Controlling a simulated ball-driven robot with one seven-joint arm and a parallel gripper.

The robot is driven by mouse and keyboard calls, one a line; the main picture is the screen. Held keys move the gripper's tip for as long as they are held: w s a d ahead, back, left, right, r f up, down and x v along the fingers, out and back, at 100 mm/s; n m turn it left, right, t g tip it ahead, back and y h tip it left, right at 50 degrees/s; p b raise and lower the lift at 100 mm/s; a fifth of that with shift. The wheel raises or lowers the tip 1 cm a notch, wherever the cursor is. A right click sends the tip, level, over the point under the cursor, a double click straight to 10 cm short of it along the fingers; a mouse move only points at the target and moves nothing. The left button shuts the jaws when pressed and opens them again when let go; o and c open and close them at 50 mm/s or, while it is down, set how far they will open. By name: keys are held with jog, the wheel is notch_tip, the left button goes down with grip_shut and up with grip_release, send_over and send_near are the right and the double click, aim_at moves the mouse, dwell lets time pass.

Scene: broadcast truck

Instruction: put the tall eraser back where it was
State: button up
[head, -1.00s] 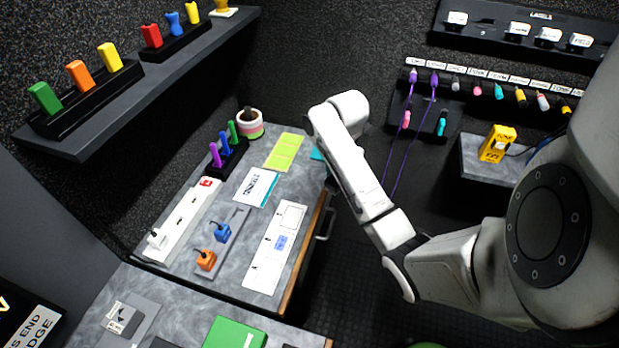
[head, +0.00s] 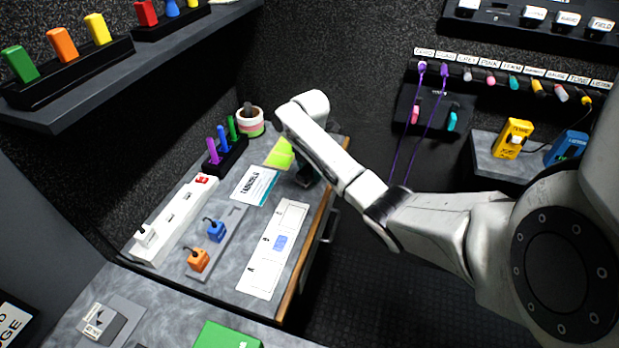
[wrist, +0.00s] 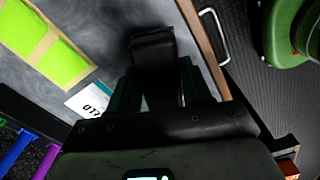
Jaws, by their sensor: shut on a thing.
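My gripper (head: 305,175) is over the far right part of the grey counter (head: 228,276), beside the yellow-green pad. In the wrist view my gripper (wrist: 158,90) is shut on a dark upright block, which looks like the tall eraser (wrist: 152,48). Its lower part is hidden by the fingers and the gripper body. In the head view the arm hides most of it. I cannot tell whether it touches the counter. Dark teal shows on both sides of the fingers in the wrist view.
The yellow-green pad (wrist: 40,45) and a white card (head: 254,186) lie close by. A pen holder (head: 226,158), a cup (head: 250,122), a power strip (head: 172,222) and a lettered white strip (head: 262,262) share the counter. Its wooden edge and handle (wrist: 212,30) are right of my gripper.

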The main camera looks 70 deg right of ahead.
aim_at(309, 177)
jog(key=shift+w+f, duration=0.1)
jog(key=shift+f, duration=1.6)
jog(key=shift+f, duration=0.2)
jog(key=o, duration=1.1)
jog(key=shift+r, duration=0.1)
notch_tip(309, 177, up, 12)
jog(key=shift+r, duration=0.1)
